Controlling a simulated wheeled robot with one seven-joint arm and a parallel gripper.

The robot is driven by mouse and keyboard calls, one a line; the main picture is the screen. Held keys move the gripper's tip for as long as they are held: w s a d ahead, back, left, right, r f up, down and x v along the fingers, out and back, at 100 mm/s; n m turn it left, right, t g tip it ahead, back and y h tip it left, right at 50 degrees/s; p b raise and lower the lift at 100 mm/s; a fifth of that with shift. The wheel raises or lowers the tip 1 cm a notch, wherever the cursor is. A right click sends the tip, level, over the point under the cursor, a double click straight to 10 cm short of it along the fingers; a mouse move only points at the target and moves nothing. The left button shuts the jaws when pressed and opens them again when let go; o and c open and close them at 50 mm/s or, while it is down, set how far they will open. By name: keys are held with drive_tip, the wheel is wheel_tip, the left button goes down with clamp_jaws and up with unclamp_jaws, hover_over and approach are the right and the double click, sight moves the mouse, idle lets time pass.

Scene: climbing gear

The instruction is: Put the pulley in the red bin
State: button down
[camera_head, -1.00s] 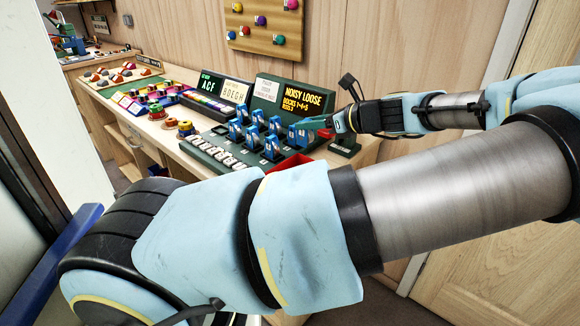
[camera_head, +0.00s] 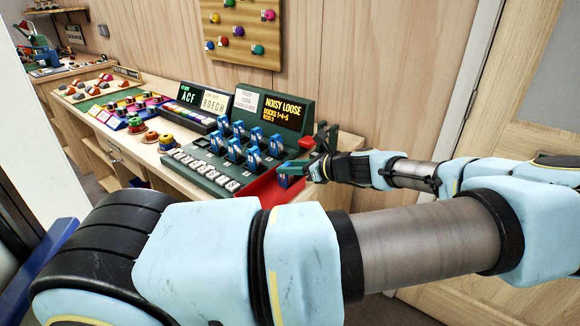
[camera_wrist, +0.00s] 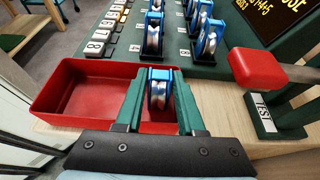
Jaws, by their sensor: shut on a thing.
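My gripper (camera_wrist: 158,80) is shut on a blue pulley (camera_wrist: 157,95) with a silver wheel, held between its two green fingers. In the head view the pulley (camera_head: 286,181) hangs at the tip of my gripper (camera_head: 296,170), at the front right end of the bench. The red bin (camera_wrist: 92,98) is open, and the part that shows is empty. In the wrist view the pulley lies over the bin's right part, and my fingers hide some of that part. The bin (camera_head: 262,194) also shows in the head view, just left of the pulley. The height of the pulley above the bin is hard to tell.
Several other blue pulleys (camera_head: 237,149) stand on the green numbered board (camera_head: 205,158) behind the bin. A red-topped block labelled TEST (camera_wrist: 270,70) stands close on the right of my gripper.

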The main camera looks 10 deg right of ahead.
drive_tip(key=shift+f, duration=0.1)
drive_tip(key=c, duration=0.5)
unclamp_jaws()
drive_tip(key=b+v, duration=0.3)
drive_tip(key=v, duration=0.9)
